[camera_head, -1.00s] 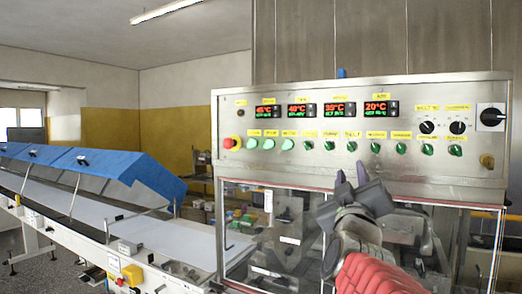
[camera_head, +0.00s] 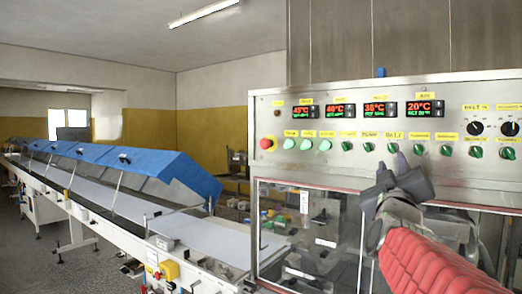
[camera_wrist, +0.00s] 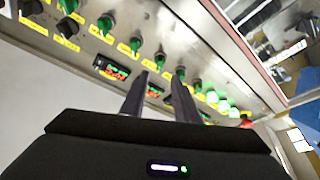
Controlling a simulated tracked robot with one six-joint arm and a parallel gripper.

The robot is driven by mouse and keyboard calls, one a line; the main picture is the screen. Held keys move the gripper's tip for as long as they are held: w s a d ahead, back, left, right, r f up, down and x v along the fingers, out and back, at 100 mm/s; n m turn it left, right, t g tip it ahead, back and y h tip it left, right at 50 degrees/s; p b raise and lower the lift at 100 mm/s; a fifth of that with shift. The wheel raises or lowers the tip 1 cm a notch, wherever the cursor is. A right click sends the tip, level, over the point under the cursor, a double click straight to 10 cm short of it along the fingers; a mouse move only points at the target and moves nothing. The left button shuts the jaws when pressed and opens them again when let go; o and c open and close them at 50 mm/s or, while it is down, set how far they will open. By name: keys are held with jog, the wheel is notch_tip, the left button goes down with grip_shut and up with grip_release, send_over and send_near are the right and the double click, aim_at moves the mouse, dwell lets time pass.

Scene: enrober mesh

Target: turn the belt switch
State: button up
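The belt switch (camera_head: 392,148) is a small green knob under a yellow label reading BELT, in the lower row of the steel control panel (camera_head: 330,165). In the wrist view a green knob that matches its place in the row (camera_wrist: 160,57) lies just beyond the fingertips; its label is not readable there. My gripper (camera_head: 394,168) is in front of the panel, just below the belt switch in the head view. In the wrist view its two dark fingers (camera_wrist: 160,78) are apart with nothing between them. I see no contact with the panel.
Similar green knobs flank it, the pump switch (camera_head: 368,147) left and another (camera_head: 418,150) right. Pale green buttons (camera_head: 306,144) and a red button (camera_head: 267,143) sit further left. Displays (camera_head: 380,108) are above. A glass-fronted cabinet (camera_head: 300,230) is below; a conveyor (camera_head: 190,232) stands left.

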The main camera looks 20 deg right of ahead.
aim_at(391, 149)
jog(key=shift+x, duration=4.2)
jog(key=shift+c, duration=0.4)
